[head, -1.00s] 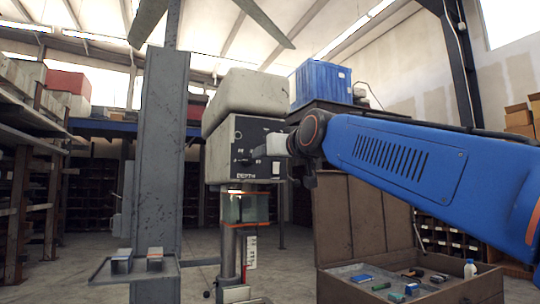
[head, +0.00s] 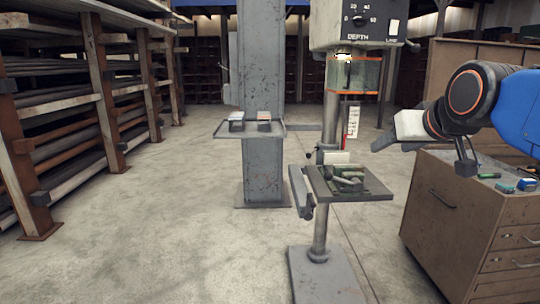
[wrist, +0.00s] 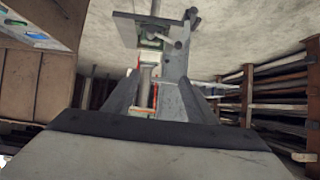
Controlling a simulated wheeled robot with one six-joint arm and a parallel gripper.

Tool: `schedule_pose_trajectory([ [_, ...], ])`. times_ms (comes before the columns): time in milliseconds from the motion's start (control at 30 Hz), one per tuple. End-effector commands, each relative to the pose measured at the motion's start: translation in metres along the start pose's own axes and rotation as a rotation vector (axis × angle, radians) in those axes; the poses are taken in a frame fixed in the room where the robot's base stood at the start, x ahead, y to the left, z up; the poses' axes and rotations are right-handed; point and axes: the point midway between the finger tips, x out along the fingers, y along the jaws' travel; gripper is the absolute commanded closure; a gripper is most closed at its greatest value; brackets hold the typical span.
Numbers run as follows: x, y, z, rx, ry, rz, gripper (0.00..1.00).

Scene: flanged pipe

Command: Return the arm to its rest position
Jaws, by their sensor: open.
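My blue arm (head: 515,105) comes in from the right edge of the head view. Its black wrist joint leads to a pale block and my gripper (head: 385,140), whose dark fingers point left. The gripper is right of the drill press column in the picture, above the left side of the brown cabinet. In the wrist view my gripper (wrist: 158,100) has its two dark fingers apart, with nothing held between them. The drill press shows beyond the gap.
The drill press (head: 355,25) has a small table (head: 345,190) bearing a vise. A grey column (head: 262,110) with a tray stands left of it. The brown cabinet (head: 450,225) is at right, racks (head: 100,100) at left. Floor (head: 160,220) is clear.

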Motion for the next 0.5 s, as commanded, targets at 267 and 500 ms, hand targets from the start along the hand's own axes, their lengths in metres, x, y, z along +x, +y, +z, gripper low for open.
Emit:
schedule_pose_trajectory([
  [267, 0.009, 0.000, 0.174, 0.011, -0.285, 0.009, 0.48],
  [500, 0.001, 0.001, 0.301, 0.019, -0.494, 0.023, 0.48],
])
